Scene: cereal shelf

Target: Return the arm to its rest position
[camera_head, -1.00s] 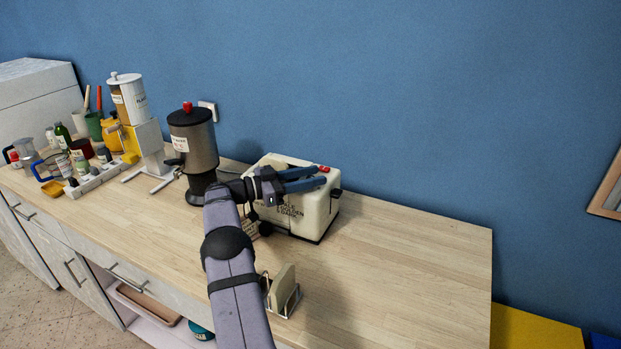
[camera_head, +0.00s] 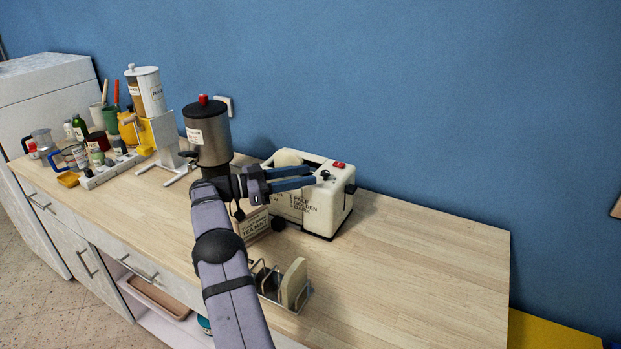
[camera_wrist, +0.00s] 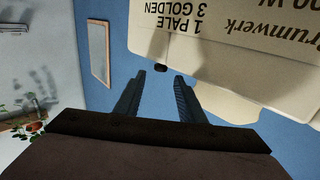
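My gripper (camera_head: 314,177) is in front of the cream toaster (camera_head: 325,207), its two dark fingers pointing right in the head view. In the wrist view the fingers (camera_wrist: 158,80) stand apart with nothing between them. The wrist view shows the toaster (camera_wrist: 215,60) upside down, close beyond the fingers, with printed lettering. My arm reaches up from the bottom of the head view and hides part of the counter. A round pale slice (camera_head: 288,158) shows at the toaster's top, behind my gripper.
A wire rack (camera_head: 268,283) with a bread slice (camera_head: 294,281) stands close right of my forearm. A tea box (camera_head: 255,224) and a dark urn (camera_head: 208,135) stand near my wrist. Jars and a dispenser (camera_head: 148,92) fill the left. The counter's right side (camera_head: 430,260) is clear.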

